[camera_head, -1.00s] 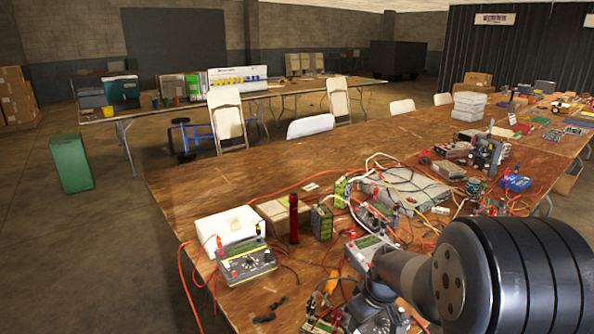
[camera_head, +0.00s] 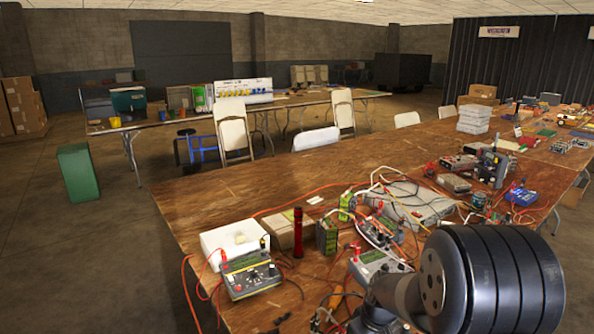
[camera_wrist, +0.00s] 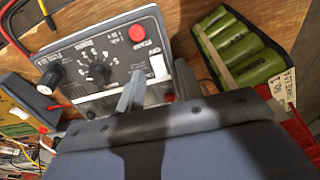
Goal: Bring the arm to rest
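My arm (camera_head: 480,285) fills the lower right of the head view, above the near part of the wooden table (camera_head: 225,195). The gripper itself cannot be made out there. In the wrist view my gripper (camera_wrist: 158,86) shows two grey fingertips with a gap between them, and nothing is seen held. Beyond the fingertips is a grey meter (camera_wrist: 105,60) with a dial and red buttons. Whether the fingers touch it cannot be told. A pack of green cells (camera_wrist: 240,50) lies right of the fingers.
Testers, a white box (camera_head: 218,238), a red torch (camera_head: 298,232), cables and a large grey case (camera_head: 415,205) crowd the table around the arm. Its far left part is bare. Folding chairs (camera_head: 233,130) stand behind it; a green bin (camera_head: 78,172) stands on open floor at left.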

